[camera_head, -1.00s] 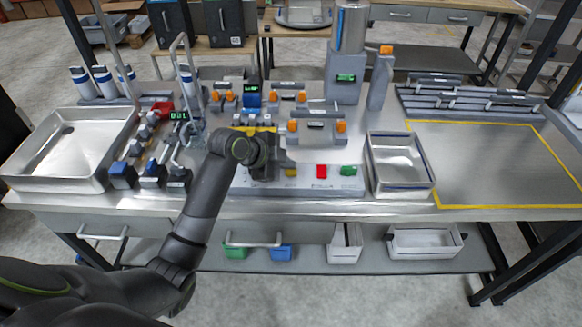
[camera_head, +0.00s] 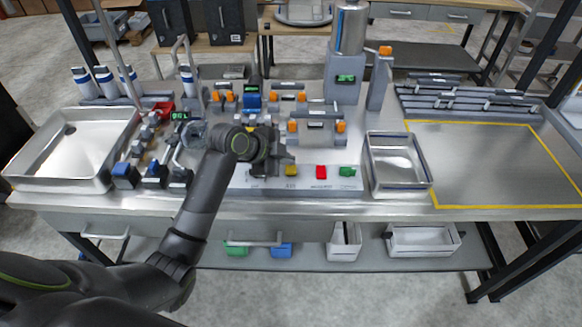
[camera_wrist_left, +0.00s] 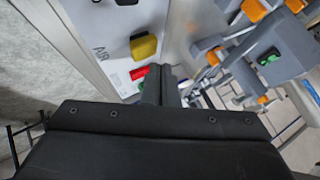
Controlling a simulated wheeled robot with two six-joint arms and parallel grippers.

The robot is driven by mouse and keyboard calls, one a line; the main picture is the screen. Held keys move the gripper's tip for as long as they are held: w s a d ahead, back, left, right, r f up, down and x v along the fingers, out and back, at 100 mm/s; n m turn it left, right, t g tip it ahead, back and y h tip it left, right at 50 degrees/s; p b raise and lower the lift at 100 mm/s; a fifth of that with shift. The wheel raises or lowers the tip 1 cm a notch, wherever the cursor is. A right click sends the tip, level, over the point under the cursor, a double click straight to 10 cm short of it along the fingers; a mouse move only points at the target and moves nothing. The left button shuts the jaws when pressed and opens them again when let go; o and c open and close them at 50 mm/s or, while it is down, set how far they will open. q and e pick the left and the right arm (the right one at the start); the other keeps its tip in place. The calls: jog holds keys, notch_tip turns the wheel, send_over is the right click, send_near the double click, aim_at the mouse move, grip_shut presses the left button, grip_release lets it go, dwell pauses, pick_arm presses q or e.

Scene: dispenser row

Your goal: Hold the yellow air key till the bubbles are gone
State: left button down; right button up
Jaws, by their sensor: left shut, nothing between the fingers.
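The yellow air key (camera_head: 291,170) sits on the pale key panel (camera_head: 270,184) at the front of the bench. In the left wrist view the yellow key (camera_wrist_left: 144,47) is fully visible, with the word AIR printed beside it. My left gripper (camera_head: 287,158) is just behind and above the key in the head view. Its fingers (camera_wrist_left: 160,84) are shut and empty, and show apart from the yellow key, near the red key (camera_wrist_left: 139,73). I cannot tell their exact height over the panel. No bubbles can be made out. My right gripper is not in view.
A green key (camera_head: 347,171) sits at the panel's right end. An empty metal tray (camera_head: 428,184) stands to its right, and a yellow-outlined area (camera_head: 500,165) beyond is clear. Orange-ended clamps (camera_head: 318,126) stand behind the panel. A large tray (camera_head: 22,178) is at left.

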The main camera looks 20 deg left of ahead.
aim_at(287, 170)
pick_arm(q)
jog(key=shift+r+p, duration=2.25)
jog(key=shift+r, duration=0.3)
jog(key=shift+f, duration=0.1)
